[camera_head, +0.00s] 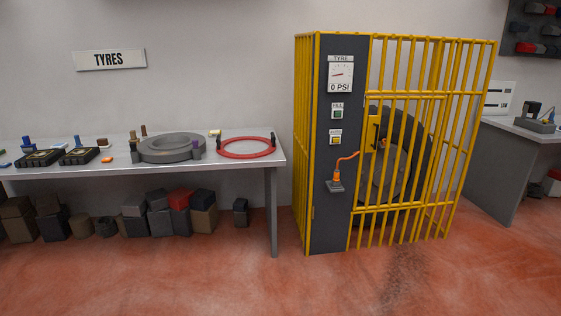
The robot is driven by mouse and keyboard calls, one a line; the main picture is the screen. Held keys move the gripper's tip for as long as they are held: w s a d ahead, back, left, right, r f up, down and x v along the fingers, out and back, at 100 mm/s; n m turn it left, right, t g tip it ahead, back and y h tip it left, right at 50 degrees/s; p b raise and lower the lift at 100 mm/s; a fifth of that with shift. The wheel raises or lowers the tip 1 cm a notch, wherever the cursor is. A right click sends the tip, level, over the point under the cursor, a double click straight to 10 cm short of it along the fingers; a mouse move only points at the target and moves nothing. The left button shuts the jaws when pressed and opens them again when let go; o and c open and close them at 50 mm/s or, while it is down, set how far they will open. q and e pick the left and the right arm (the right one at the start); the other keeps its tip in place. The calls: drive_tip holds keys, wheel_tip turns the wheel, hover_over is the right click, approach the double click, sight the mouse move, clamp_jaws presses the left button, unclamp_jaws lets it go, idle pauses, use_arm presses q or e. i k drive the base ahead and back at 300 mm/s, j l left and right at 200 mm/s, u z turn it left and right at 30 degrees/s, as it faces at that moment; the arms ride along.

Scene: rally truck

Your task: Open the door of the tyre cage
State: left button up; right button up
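The tyre cage (297,140) is a tall frame of yellow bars standing on the floor right of centre. Its barred door (405,205) faces me and appears closed, with a yellow latch plate (373,133) near its left edge. A dark tyre (427,150) stands upright inside, partly hidden by bars. Neither gripper is in view.
A long table (277,164) stands left of the cage, with a grey rim, a red ring (246,155) and small parts on it. Dark boxes lie beneath. Another grey bench (505,165) stands at the right. The red floor in front of the cage is clear.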

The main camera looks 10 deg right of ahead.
sight(370, 127)
drive_tip(key=i+l+z, duration=0.1)
drive_tip(key=i+z, duration=0.2)
drive_tip(key=i, duration=0.4)
drive_tip(key=i+z, duration=0.3)
drive_tip(key=i, duration=0.4)
drive_tip(key=i+j+z, duration=0.3)
drive_tip(key=i, duration=0.4)
